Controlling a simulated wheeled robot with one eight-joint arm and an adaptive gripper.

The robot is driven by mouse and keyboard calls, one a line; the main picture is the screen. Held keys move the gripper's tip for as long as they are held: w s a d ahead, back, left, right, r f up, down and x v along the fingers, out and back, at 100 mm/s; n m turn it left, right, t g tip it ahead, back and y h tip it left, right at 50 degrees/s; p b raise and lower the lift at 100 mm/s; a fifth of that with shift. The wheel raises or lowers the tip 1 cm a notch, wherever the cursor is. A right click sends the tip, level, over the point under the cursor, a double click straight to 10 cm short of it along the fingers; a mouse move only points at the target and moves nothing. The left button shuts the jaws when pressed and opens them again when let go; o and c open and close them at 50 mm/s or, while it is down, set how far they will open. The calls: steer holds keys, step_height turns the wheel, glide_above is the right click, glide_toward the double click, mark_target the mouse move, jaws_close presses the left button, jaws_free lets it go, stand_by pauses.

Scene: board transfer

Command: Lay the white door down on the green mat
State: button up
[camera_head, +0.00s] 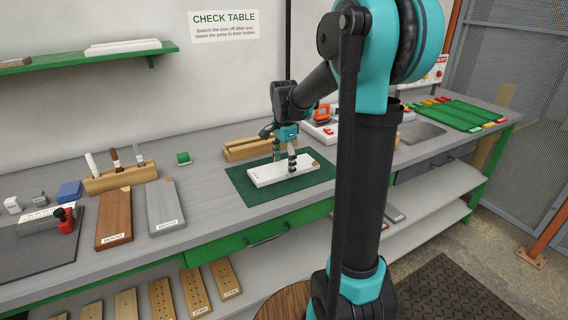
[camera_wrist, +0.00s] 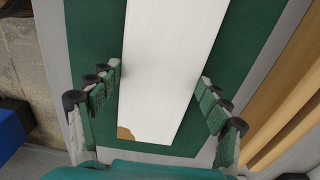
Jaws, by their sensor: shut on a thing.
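The white door (camera_head: 284,170) is a flat white board with a small brown patch at one end corner. It is level over the green mat (camera_head: 240,184), within its edges; I cannot tell whether it touches the mat or is just above it. My gripper (camera_head: 285,161) is shut on the door across its width. In the wrist view, the door (camera_wrist: 168,65) runs between the fingers of my gripper (camera_wrist: 160,100), with the brown patch at its near end. The green mat (camera_wrist: 245,60) shows on both sides of it.
A wooden rack (camera_head: 247,149) stands behind the mat.

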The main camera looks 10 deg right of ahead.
steer(key=o, duration=1.4)
step_height(320, 180, up, 12)
